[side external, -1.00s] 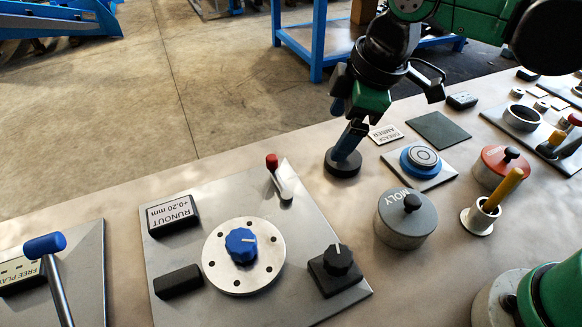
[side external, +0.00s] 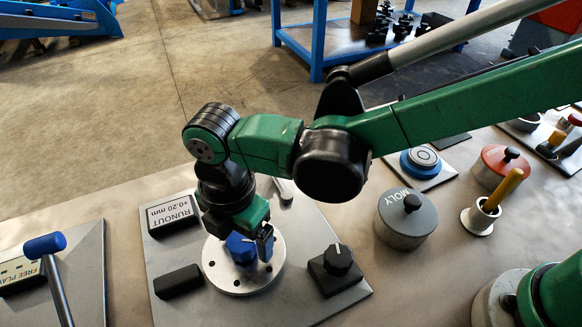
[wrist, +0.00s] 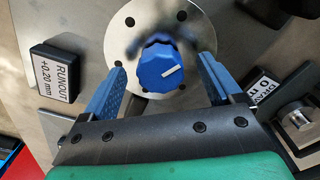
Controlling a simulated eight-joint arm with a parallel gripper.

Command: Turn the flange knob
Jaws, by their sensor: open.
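The flange knob is a blue fluted knob (wrist: 160,68) with a white pointer line, at the middle of a round silver flange (wrist: 137,17) with bolt holes. In the wrist view the pointer slants up to the right. In the side view the knob (side external: 238,249) is partly hidden by my gripper (side external: 243,240), which is above the flange. In the wrist view my gripper (wrist: 166,88) is open, with one blue finger on each side of the knob and a visible gap on both sides.
On the same plate are a RUNOUT +0.20 mm display (side external: 172,213), a black block (side external: 179,281) and a black knob on a square base (side external: 337,260). A grey MOLY pot (side external: 405,222) stands to the right. A blue-handled lever (side external: 45,246) is at the left.

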